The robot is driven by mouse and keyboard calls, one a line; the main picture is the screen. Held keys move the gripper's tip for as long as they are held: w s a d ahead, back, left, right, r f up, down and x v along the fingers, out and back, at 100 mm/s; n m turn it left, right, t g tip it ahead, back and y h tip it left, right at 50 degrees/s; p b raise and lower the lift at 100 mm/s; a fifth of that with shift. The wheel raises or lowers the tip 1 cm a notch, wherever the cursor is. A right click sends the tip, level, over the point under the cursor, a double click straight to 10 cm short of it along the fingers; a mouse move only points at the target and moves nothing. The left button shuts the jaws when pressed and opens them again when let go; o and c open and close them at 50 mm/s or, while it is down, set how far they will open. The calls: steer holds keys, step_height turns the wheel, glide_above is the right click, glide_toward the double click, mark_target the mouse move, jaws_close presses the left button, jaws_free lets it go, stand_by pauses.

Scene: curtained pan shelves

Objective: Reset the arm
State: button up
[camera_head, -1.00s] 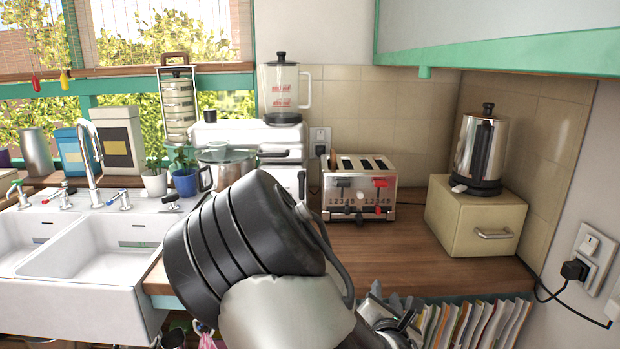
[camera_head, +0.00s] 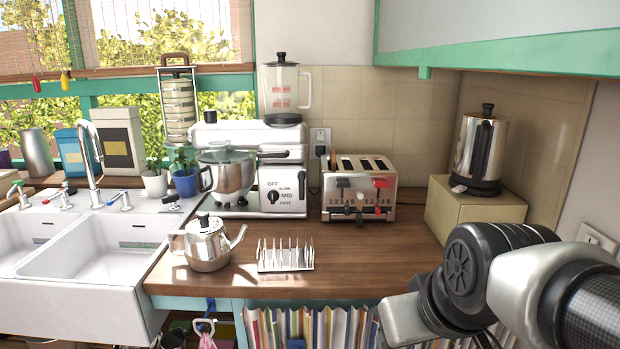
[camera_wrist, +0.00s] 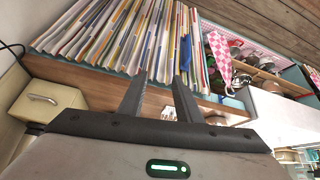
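My gripper (camera_wrist: 160,76) shows in the wrist view with its two dark fingers apart and nothing between them. It hangs in front of the counter edge, with a row of upright books or magazines (camera_wrist: 115,38) beyond the fingertips. In the head view my folded arm fills the lower right corner, and the gripper itself is out of the picture.
The wooden counter (camera_head: 370,255) holds a steel teapot (camera_head: 207,245), a toast rack (camera_head: 286,257), a toaster (camera_head: 359,189), a stand mixer (camera_head: 275,150) and a cream box (camera_head: 455,212) bearing a steel kettle (camera_head: 479,150). A white sink (camera_head: 95,265) is left. Mid-counter is clear.

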steer(key=s+r+m+p, duration=0.1)
steer(key=s+r+p, duration=0.1)
steer(key=r+p, duration=0.4)
steer(key=s+r+m+p, duration=0.1)
steer(key=s+r+p, duration=0.1)
steer(key=r+p, duration=0.5)
step_height(320, 180, up, 2)
steer(key=shift+s+d+g+h, duration=0.25)
steer(key=shift+d+g+h, duration=0.05)
steer(key=shift+h, duration=0.1)
